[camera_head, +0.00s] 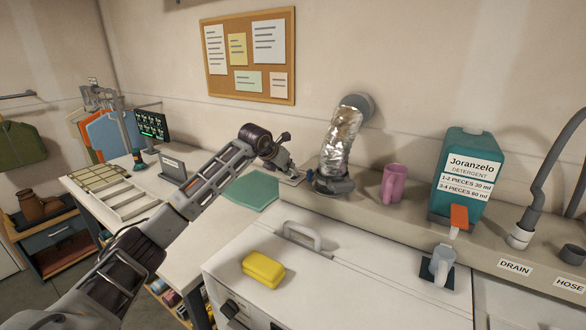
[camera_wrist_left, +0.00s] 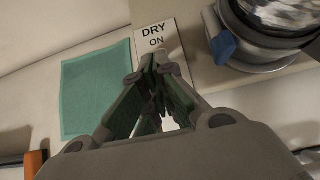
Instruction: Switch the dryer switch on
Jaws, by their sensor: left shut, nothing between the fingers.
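A white plate (camera_wrist_left: 155,38) reading DRY ON shows at the top of the left wrist view. In the head view a small light plate (camera_head: 293,180) lies on the ledge left of the foil duct. My left gripper (camera_head: 289,168) is over this plate, pointing down. In the left wrist view my left gripper (camera_wrist_left: 156,75) is shut and empty, with its fingertips over the lower part of the DRY ON plate. The fingers hide most of the dryer switch. I cannot tell its position or whether the tips touch it. My right gripper is not in view.
A foil duct (camera_head: 342,135) on a dark collar stands just right of the gripper.

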